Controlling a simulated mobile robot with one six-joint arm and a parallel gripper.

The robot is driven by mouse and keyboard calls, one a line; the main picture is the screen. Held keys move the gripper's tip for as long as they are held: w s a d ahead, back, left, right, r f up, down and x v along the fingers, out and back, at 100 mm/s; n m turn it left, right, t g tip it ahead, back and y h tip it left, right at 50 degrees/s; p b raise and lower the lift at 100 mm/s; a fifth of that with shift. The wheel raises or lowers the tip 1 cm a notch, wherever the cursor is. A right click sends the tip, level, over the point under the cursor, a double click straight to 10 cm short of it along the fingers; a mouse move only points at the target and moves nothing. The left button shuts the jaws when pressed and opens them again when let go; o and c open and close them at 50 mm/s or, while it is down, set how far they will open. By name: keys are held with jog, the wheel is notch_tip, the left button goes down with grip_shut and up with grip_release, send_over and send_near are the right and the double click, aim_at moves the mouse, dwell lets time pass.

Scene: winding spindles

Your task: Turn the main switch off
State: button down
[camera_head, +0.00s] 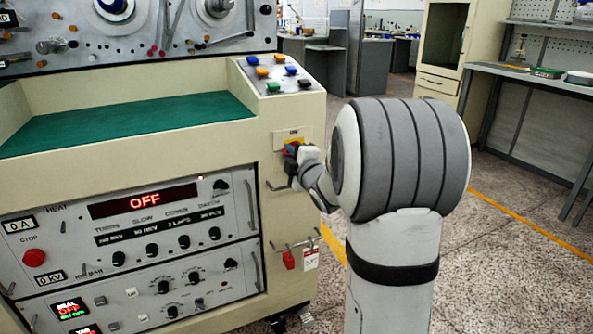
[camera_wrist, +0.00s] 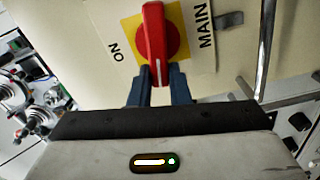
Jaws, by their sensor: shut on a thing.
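The main switch is a red rotary knob (camera_wrist: 152,38) on a yellow plate (camera_wrist: 130,34), with labels ON and MAIN beside it in the wrist view. Its handle lies upright in that picture, and its white line is at the end nearest my gripper (camera_wrist: 158,82). The two blue fingers are on either side of that lower end, shut on it. In the head view, the yellow plate (camera_head: 293,140) is on the cream side panel of the machine. My gripper (camera_head: 291,152) is against the switch there and hides most of the knob.
A red display (camera_head: 145,200) on the machine's front reads OFF. A bar handle (camera_head: 277,187) is below the switch, with a hook rail (camera_head: 296,245) and red and white tags (camera_head: 311,258) lower down. Colored buttons (camera_head: 270,72) are above. Floor to the right is open.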

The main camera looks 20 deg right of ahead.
jog(key=shift+a+f+n+b, duration=0.1)
jog(key=shift+f+n+b, duration=0.3)
jog(key=shift+n+b, duration=1)
jog(key=shift+r+b, duration=0.1)
jog(key=shift+b, duration=0.25)
jog(key=c, duration=1.4)
grip_release()
jog(key=shift+o, duration=0.2)
jog(key=s+p, duration=0.1)
jog(key=s, duration=0.6)
jog(key=shift+s+p, duration=0.4)
